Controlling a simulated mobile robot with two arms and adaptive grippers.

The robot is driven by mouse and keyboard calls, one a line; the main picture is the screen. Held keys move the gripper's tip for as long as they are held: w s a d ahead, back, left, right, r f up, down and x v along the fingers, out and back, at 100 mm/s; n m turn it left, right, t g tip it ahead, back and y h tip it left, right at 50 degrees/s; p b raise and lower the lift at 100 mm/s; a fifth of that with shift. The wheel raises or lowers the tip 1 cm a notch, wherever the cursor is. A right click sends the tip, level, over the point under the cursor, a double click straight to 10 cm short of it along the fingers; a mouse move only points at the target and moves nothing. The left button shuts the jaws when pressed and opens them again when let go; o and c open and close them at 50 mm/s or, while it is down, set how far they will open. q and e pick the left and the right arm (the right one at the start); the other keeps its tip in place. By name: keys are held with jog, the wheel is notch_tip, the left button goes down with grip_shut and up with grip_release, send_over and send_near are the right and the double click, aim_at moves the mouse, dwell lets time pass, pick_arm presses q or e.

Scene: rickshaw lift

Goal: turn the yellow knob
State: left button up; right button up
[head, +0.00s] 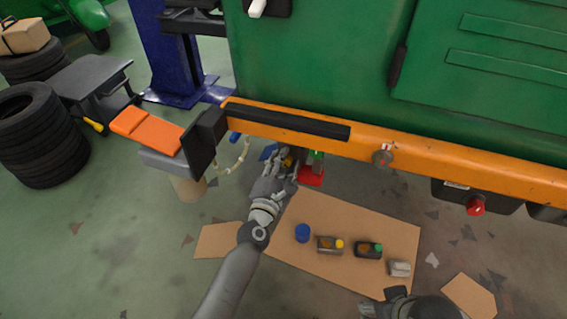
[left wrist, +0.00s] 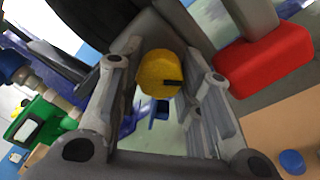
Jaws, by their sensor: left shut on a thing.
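The yellow knob (left wrist: 160,72) is round with a dark slot and sits between the fingers of my left gripper (left wrist: 165,88) in the left wrist view. In the head view, my left gripper (head: 285,166) is under the orange beam, shut on the knob, which is mostly hidden by the fingers. A red block (head: 311,177) is just right of the gripper and also shows in the left wrist view (left wrist: 265,62). My right gripper (head: 398,300) is at the bottom edge of the head view, above the cardboard's lower right; its finger state is unclear.
The orange beam (head: 455,168) of the green vehicle runs above my left gripper. Stacked tires (head: 40,135) stand at left.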

dwell(0.5)
pick_arm(q)
jog(key=o, duration=1)
jog(key=shift+o, duration=0.2)
